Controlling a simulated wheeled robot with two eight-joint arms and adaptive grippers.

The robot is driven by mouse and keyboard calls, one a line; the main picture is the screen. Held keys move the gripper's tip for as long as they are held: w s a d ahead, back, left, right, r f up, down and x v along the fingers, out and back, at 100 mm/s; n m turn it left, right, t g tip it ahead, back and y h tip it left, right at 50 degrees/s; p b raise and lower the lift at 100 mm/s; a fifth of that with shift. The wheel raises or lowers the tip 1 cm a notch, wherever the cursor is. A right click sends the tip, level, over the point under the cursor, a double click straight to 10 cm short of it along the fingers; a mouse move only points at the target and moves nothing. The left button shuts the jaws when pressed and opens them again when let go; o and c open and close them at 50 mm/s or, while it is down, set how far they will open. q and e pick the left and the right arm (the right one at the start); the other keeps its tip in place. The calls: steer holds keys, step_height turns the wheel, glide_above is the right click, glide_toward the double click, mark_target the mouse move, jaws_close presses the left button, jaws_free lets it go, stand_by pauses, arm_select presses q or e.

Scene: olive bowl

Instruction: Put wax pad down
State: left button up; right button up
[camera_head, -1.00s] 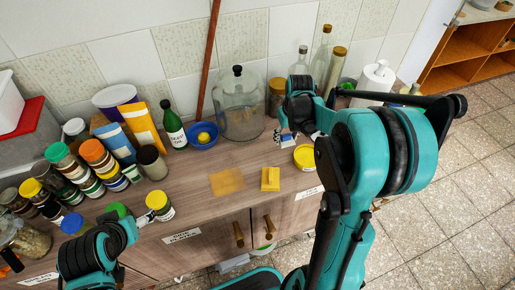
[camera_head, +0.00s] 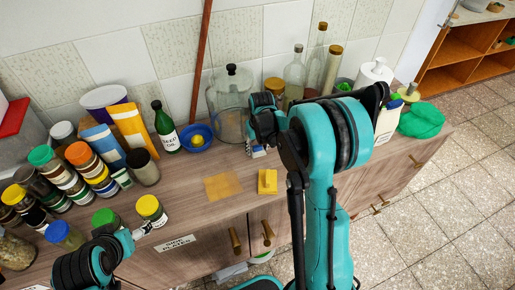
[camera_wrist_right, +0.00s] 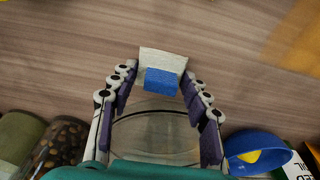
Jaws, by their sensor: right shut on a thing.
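My right gripper (camera_head: 257,149) is shut on a small white-and-blue pad (camera_wrist_right: 163,72), which seems to be the wax pad. It is held between the fingertips (camera_wrist_right: 160,85) over the wooden counter (camera_wrist_right: 60,60); I cannot tell whether it touches the wood. In the head view the pad (camera_head: 259,153) is small, in front of the glass jar and behind the yellow block (camera_head: 267,181). A flat amber square (camera_head: 222,186) lies left of that block. My left gripper (camera_head: 142,231) is near the yellow-lidded jar (camera_head: 151,209); its opening is unclear.
The glass jar (camera_head: 229,100), blue bowl (camera_head: 196,137) and green bottle (camera_head: 165,127) stand along the back. Several spice jars crowd the left. A green cloth-like thing (camera_head: 422,121) lies at the right end. Bare counter surrounds the amber square.

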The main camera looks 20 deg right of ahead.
mark_target(259, 153)
steer(key=o, duration=1.3)
steer(key=shift+f, duration=0.1)
step_height(259, 153, up, 11)
steer(key=s+p, duration=0.2)
steer(key=p, duration=0.2)
steer(key=s+a+r+t, duration=0.3)
steer(key=s+a+r, duration=0.3)
steer(key=s+r, duration=0.3)
steer(key=s+a+t, duration=0.1)
steer(key=s, duration=0.2)
steer(key=s+a+f, duration=0.1)
steer(key=s, duration=0.3)
steer(key=s+a+f+t, duration=0.1)
steer(key=s, duration=0.2)
steer(key=shift+s+a+f+n+t, duration=0.2)
steer(key=shift+s+a+n+t, duration=0.05)
steer(key=shift+a+n+t, duration=0.05)
